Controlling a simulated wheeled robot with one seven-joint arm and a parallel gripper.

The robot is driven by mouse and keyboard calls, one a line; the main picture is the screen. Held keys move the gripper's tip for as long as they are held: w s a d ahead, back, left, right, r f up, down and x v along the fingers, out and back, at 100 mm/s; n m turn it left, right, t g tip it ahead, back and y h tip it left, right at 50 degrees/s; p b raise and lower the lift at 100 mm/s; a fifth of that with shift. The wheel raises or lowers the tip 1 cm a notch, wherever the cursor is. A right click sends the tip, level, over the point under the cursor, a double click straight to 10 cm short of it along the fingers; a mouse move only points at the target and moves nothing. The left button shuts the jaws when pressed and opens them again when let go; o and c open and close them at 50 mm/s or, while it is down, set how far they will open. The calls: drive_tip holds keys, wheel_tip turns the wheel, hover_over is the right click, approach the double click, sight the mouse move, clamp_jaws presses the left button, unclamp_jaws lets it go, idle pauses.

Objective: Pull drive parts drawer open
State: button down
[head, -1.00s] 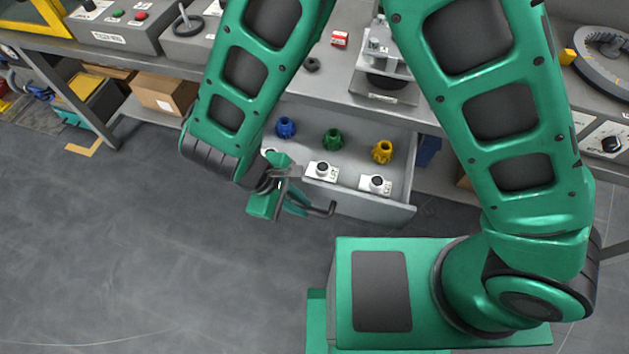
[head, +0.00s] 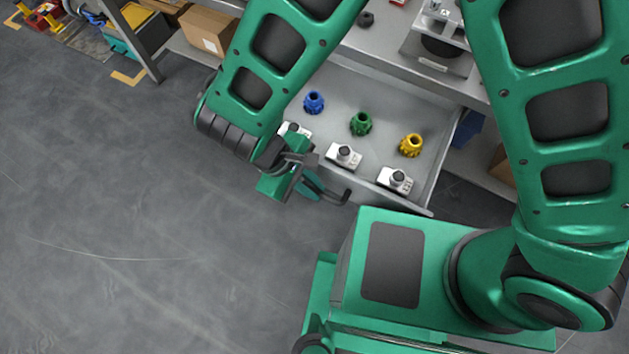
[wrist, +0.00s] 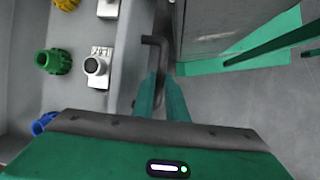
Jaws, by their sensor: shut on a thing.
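The drive parts drawer (head: 440,180) is pulled out from under the workbench. It holds a blue gear part (head: 314,102), a green one (head: 361,123), a yellow one (head: 412,145) and several pale blocks with dark round tops (head: 343,155). My gripper (head: 312,184) is at the drawer's front, shut on its dark bar handle (head: 338,196). In the wrist view, the two green fingers (wrist: 161,97) close around the handle (wrist: 154,41), whose bent end shows beyond them. My arm hides the drawer's left part.
My own green base stands close in front of the drawer. A grey fixture (head: 437,45) sits on the bench (head: 390,62) above. Cardboard boxes (head: 207,30) lie on the lower shelf at left. The floor (head: 120,220) at left is clear.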

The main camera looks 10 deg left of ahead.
drive_tip(key=c, duration=1.8)
unclamp_jaws()
drive_tip(key=shift+o, duration=0.2)
drive_tip(key=shift+r, duration=0.1)
drive_tip(key=v, duration=1)
drive_tip(key=shift+r, duration=0.35)
drive_tip(key=shift+w+a, duration=0.1)
drive_tip(key=shift+a, duration=0.05)
